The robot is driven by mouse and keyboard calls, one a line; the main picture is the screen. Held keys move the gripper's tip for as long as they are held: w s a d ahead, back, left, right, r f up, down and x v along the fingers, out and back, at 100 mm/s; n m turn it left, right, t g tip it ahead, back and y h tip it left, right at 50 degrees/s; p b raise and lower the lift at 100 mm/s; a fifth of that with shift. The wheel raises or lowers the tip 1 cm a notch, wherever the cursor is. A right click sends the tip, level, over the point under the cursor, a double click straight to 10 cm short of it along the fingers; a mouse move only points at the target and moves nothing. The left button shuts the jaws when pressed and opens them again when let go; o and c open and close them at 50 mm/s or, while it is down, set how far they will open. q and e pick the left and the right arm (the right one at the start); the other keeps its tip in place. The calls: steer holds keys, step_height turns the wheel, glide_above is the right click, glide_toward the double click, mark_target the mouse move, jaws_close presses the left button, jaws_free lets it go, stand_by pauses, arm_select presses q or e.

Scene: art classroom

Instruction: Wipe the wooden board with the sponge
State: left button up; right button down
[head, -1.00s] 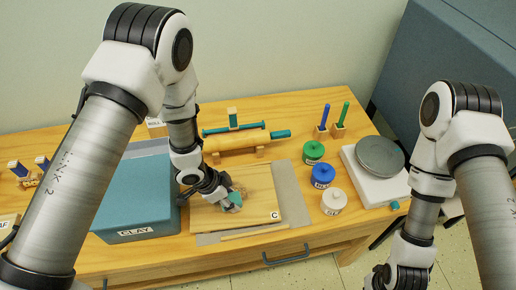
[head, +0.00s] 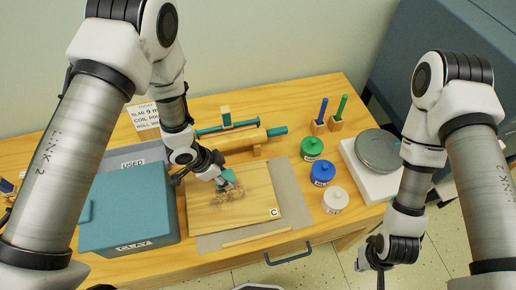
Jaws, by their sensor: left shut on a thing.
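The wooden board (head: 255,199), marked C, lies on a grey mat (head: 293,187) on the table. A brownish smear (head: 228,195) shows on its upper middle. My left gripper (head: 229,182) is shut on a small teal thing, seemingly the sponge (head: 230,176), at the smear near the board's back part. Whether the sponge presses on the board I cannot tell for sure. My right gripper (head: 375,277) hangs in front of the table at the lower right, away from the board; its fingers are too small and cut off to read.
A teal clay box (head: 125,205) stands just left of the board. A rolling pin on a stand (head: 232,139) lies behind it. Green (head: 312,148), blue (head: 322,173) and white (head: 335,200) jars stand to the right, before a scale (head: 377,152). A thin wooden stick (head: 258,235) lies in front.

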arm_select(q)
steer(key=r, duration=0.1)
steer(key=r+p, duration=0.2)
steer(key=shift+s+d+r, duration=0.2)
steer(key=shift+s+r, duration=0.1)
steer(key=shift+s, duration=0.05)
steer(key=r+p, duration=0.2)
steer(key=shift+w+a+r+p, duration=0.1)
steer(key=shift+w+r+p, duration=0.15)
steer(key=shift+r+p, duration=0.1)
steer(key=shift+s+r, duration=0.2)
steer(key=shift+r, duration=0.1)
steer(key=shift+w+f, duration=0.1)
steer(key=shift+w, duration=0.05)
